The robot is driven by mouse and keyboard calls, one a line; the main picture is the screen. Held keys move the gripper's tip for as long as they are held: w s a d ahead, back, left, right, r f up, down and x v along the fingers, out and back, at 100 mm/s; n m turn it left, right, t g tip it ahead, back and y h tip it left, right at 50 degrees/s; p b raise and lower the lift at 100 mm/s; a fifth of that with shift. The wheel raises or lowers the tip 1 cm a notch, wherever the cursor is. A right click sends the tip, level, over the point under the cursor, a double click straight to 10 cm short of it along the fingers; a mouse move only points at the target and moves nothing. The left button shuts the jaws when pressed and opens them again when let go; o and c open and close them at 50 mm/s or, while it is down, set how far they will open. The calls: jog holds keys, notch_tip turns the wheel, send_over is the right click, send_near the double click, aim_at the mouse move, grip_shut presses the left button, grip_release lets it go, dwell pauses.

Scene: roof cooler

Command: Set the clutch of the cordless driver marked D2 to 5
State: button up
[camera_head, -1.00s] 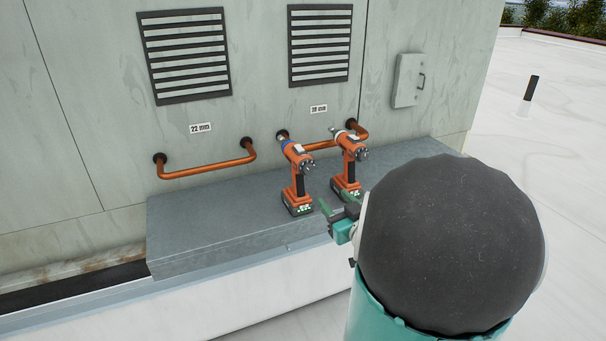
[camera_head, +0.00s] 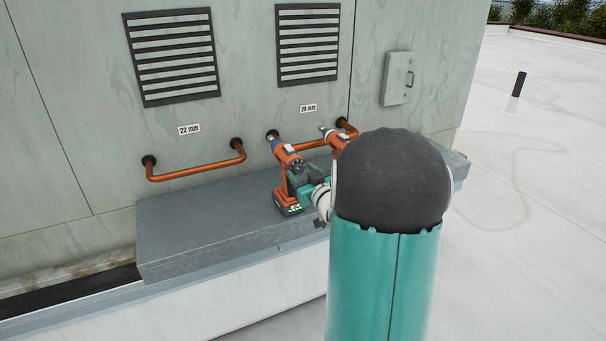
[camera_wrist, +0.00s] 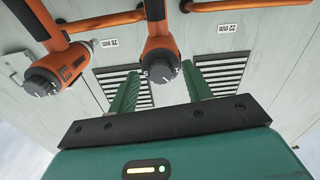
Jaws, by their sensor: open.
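Two orange and black cordless drivers stand upright on the grey ledge. The left driver (camera_head: 289,158) has a blue collar toward the wall and a round dark end facing me. In the wrist view, which is upside down, this driver (camera_wrist: 160,52) appears between the finger tips of my gripper (camera_wrist: 161,85), which is open. I cannot tell whether a finger touches it. In the head view my gripper (camera_head: 304,180) is beside its handle and partly covers it. The right driver (camera_head: 333,139) is mostly hidden behind my arm; it shows at left in the wrist view (camera_wrist: 60,65). I cannot read D2 or any clutch number.
The grey ledge (camera_head: 200,228) is clear on its left side. Copper pipes (camera_head: 195,171) stick out of the wall behind, under labels reading 22 mm (camera_head: 189,129) and 28 mm (camera_head: 308,107). Louvred vents and a small wall box (camera_head: 397,79) are higher up.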

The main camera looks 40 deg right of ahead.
jog(key=shift+c, duration=0.2)
jog(key=c, duration=0.9)
